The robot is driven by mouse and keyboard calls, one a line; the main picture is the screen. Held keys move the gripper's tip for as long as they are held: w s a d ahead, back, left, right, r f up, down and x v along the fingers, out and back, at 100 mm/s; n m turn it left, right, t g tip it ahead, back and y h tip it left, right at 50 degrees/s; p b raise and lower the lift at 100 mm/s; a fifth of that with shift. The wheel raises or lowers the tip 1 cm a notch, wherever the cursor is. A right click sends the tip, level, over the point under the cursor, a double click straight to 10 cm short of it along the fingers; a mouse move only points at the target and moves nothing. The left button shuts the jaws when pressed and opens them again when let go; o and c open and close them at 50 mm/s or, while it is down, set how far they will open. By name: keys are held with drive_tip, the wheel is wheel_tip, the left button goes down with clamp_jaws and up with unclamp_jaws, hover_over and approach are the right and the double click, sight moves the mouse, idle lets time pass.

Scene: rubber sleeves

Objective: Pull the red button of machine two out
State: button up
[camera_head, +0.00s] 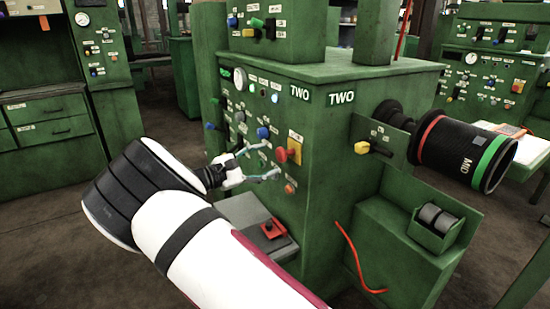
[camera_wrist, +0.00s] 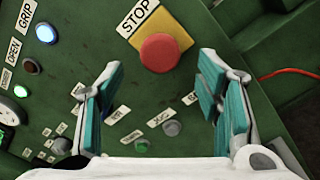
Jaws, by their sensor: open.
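Machine two (camera_head: 325,150) is a green cabinet with TWO labels at its top corner. Its red button (camera_head: 281,155) is a round mushroom shape on a yellow plate (camera_head: 296,146) on the front panel. In the wrist view the red button (camera_wrist: 160,53) sits on the yellow plate below a STOP label (camera_wrist: 138,15). My gripper (camera_head: 268,162) is in front of the panel with its fingers pointing at the button. In the wrist view my gripper (camera_wrist: 160,80) is open, its teal-padded fingers on either side of the button's line, apart from it. Nothing is between the fingers.
Other buttons, lamps and knobs surround the red one, including a blue knob (camera_head: 263,132) and an orange button (camera_head: 290,188). A grey ledge with a red part (camera_head: 273,229) lies below. A black cylinder marked MID (camera_head: 465,152) juts from the right side. A red cable (camera_head: 352,258) hangs there.

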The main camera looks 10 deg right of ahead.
drive_tip(key=v, duration=0.6)
drive_tip(key=shift+s+a, duration=0.2)
drive_tip(key=shift+a, duration=0.1)
drive_tip(key=s+d+r+m+g+y, duration=0.4)
drive_tip(key=s+d+y, duration=0.1)
drive_tip(key=s+d, duration=0.45)
drive_tip(key=s+d+r+m+g+y, duration=0.3)
drive_tip(key=s+d+m+g+y, duration=0.1)
drive_tip(key=s+d, duration=0.5)
drive_tip(key=s+a+m+t+y, duration=0.1)
drive_tip(key=s+a+m+y, duration=0.2)
drive_tip(key=s, duration=1.2)
drive_tip(key=s+a+m+t+y, duration=0.2)
drive_tip(key=s+y, duration=0.3)
drive_tip(key=s, duration=0.9)
wheel_tip(320, 180, up, 17)
drive_tip(key=t+p, duration=0.2)
drive_tip(key=p, duration=1.3)
drive_tip(key=shift+s+t, duration=0.3)
drive_tip(key=shift+t, duration=0.1)
